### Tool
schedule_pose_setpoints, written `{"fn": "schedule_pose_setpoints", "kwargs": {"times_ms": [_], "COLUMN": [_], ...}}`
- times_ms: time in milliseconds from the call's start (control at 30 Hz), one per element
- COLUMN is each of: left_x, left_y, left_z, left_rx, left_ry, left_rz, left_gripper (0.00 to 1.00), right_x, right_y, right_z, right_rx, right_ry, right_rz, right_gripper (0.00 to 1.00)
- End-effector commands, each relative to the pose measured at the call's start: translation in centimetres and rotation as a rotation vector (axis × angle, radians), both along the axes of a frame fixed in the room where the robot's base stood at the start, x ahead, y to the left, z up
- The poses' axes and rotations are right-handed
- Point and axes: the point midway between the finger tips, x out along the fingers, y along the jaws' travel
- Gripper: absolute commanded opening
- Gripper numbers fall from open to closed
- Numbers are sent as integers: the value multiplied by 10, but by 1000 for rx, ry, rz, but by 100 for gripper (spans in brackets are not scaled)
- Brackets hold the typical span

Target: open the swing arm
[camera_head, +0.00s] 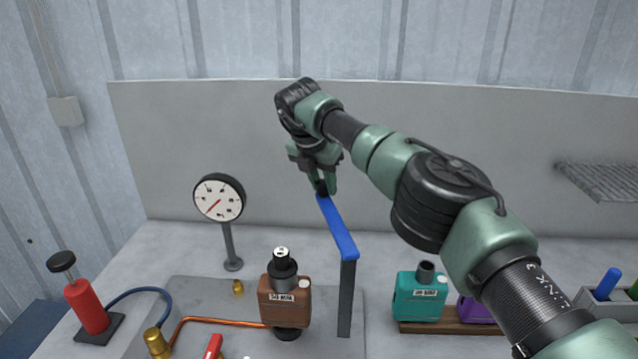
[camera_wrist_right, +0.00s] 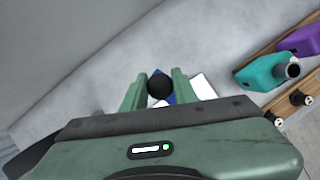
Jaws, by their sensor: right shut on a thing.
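The swing arm (camera_head: 338,228) is a blue bar on top of a dark upright post (camera_head: 346,298). It points from the post toward the back and slightly left in the head view. My right gripper (camera_head: 324,190) is at the far end of the blue bar, shut on its dark knob. In the right wrist view the black round knob (camera_wrist_right: 160,87) sits between the two green fingers, with a bit of blue bar behind it. The brown muffler (camera_head: 284,302) stands upright left of the post, with a black cylinder on top. My left gripper is not in view.
A dial gauge (camera_head: 219,198) on a stand is at the left, and a red hand pump (camera_head: 86,305) with a blue hose is farther left. A teal muffler (camera_head: 419,296) and a purple one (camera_head: 474,309) rest on a wooden rack at the right.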

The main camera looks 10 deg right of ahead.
Motion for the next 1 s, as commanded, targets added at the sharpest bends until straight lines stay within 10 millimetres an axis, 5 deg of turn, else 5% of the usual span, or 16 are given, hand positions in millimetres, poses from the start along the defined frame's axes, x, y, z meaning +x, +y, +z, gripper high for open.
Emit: {"fn": "schedule_pose_setpoints", "kwargs": {"times_ms": [300, 333, 400, 767, 1000], "left_x": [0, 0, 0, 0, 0], "left_y": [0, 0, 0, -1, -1], "left_z": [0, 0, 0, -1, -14], "left_rx": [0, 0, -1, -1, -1], "left_ry": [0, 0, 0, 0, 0], "left_rz": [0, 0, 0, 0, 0], "left_gripper": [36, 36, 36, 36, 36], "right_x": [1, 1, 1, 0, -9], "right_y": [0, 0, 0, 1, 11], "right_z": [2, 2, 2, 3, 34], "right_rx": [-1, -1, 0, -1, -1], "right_ry": [-4, -4, -4, -2, -6], "right_rz": [0, 0, 0, 0, 1], "right_gripper": [0, 31, 50, 50, 50]}}
